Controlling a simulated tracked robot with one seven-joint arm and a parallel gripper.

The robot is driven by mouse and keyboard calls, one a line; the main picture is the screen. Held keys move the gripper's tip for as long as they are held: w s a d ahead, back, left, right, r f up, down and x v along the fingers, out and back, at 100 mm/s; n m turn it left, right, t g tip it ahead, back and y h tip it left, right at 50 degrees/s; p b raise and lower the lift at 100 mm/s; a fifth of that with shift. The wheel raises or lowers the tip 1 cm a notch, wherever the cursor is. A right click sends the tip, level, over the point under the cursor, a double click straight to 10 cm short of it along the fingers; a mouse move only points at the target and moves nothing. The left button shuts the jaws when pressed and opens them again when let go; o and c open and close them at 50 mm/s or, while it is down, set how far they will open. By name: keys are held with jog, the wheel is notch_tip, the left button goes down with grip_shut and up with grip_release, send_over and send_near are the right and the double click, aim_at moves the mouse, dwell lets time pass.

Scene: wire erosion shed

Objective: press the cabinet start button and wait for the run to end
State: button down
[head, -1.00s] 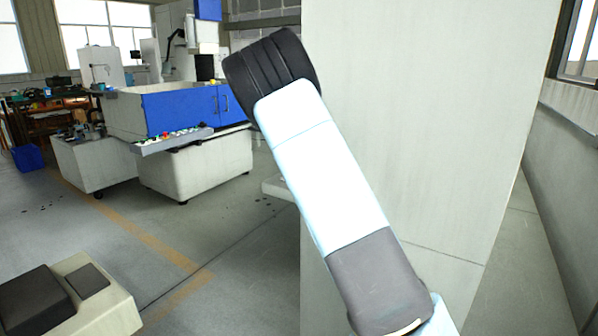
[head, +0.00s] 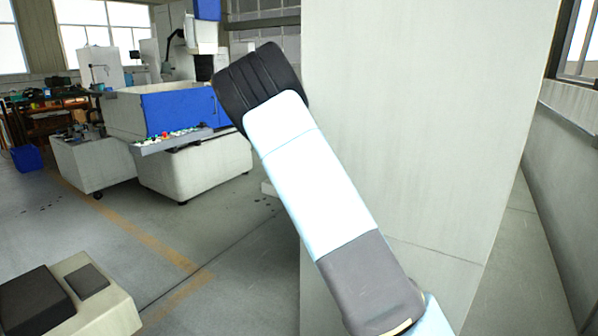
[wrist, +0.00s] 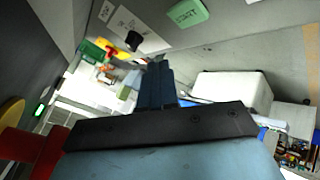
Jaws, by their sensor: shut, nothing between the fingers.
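The tall pale grey cabinet (head: 420,120) fills the middle right of the head view, with its button face turned out of sight. In the wrist view, a green piece lettered START (wrist: 187,12) is on the grey panel at the top. A white plate with a black knob (wrist: 133,41) is left of it. My gripper (wrist: 157,66) is shut and empty, with its fingers pointing up the wrist view below the knob and the START piece. No contact with either can be made out. In the head view the gripper is hidden behind my arm.
In the wrist view, a red-and-yellow switch (wrist: 105,52) lies left of the fingers, and a large red part (wrist: 30,152) is at lower left. In the head view, a blue-and-white machine (head: 180,110) stands behind open floor at left.

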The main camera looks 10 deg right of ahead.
jog(key=shift+f, duration=2.3)
jog(key=shift+f, duration=0.1)
jog(key=shift+f, duration=0.2)
dwell(0.3)
jog(key=shift+f, duration=0.4)
dwell(0.9)
jog(key=shift+r, duration=3.35)
